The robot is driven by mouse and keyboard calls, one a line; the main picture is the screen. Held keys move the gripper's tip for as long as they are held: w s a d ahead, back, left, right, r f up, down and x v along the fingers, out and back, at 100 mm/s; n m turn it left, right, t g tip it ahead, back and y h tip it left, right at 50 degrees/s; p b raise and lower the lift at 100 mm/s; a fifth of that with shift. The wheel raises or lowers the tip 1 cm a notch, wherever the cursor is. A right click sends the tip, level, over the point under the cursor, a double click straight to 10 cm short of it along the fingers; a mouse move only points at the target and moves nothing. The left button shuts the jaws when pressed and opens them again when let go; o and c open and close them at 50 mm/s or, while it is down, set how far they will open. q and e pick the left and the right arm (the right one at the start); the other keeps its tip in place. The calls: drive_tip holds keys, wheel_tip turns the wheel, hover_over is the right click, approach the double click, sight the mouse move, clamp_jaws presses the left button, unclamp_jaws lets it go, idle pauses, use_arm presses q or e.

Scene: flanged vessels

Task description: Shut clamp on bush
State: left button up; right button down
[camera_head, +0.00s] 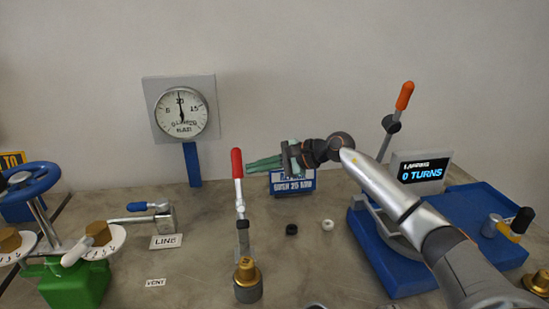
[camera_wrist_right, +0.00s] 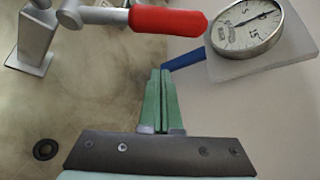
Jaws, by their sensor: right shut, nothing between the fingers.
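The clamp has a red handle (camera_head: 237,163) that stands upright on a grey metal lever (camera_head: 241,208). A brass bush (camera_head: 246,270) sits on a grey round base just in front of the clamp's foot. My right gripper (camera_head: 250,166) is shut and empty, its green fingers pointing left towards the red handle, just to its right. In the right wrist view the fingers (camera_wrist_right: 161,76) lie together below the red handle (camera_wrist_right: 168,19), with a visible gap. I cannot tell whether the clamp touches the bush. My left gripper is not in view.
A pressure gauge (camera_head: 180,112) stands behind. A green valve body (camera_head: 76,282) with a blue handwheel is at left, near a blue-handled lever (camera_head: 150,207). A black ring (camera_head: 291,229) and white ring (camera_head: 327,225) lie on the table. A blue machine (camera_head: 395,270) stands under my right arm.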

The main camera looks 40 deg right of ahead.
sight(238, 175)
use_arm(q)
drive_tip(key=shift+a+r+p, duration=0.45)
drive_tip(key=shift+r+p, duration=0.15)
drive_tip(key=shift+p, duration=0.15)
use_arm(e)
drive_tip(key=shift+s+a+r, duration=0.25)
drive_tip(key=shift+a+r, duration=0.3)
drive_tip(key=shift+a, duration=0.2)
drive_tip(key=shift+s+a+r, duration=0.25)
drive_tip(key=shift+a+r, duration=0.25)
drive_tip(key=shift+a, duration=0.2)
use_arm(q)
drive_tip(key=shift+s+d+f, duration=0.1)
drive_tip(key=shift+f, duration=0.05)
